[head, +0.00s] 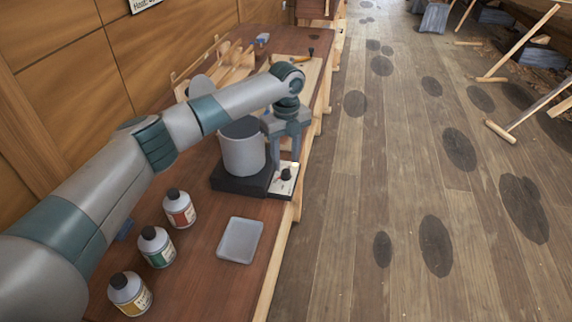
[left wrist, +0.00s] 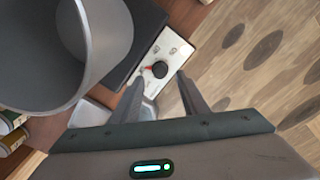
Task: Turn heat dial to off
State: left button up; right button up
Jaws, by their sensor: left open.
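The heat dial is a small black round knob (left wrist: 160,69) on a white panel (left wrist: 168,48) with small printed marks and a red mark beside the knob. In the head view the dial (head: 286,174) sits at the front right of the black heater base (head: 228,181). A grey pot (head: 242,150) stands on the base. My left gripper (left wrist: 158,92) is open and empty, its fingers pointing down toward the panel. In the head view the left gripper (head: 283,150) is just above the dial; I cannot tell whether it touches. My right gripper is not in view.
Three labelled bottles (head: 179,208) stand on the wooden bench at the left front. A shallow translucent tray (head: 240,241) lies in front of the heater. Wooden frame parts (head: 215,68) lie behind. The bench edge drops to open plank floor (head: 400,200) on the right.

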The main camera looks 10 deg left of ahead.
aim_at(286, 171)
pick_arm(q)
jog(key=shift+f+p, duration=0.4)
jog(key=shift+f, duration=1.9)
jog(key=shift+c, duration=0.6)
grip_shut()
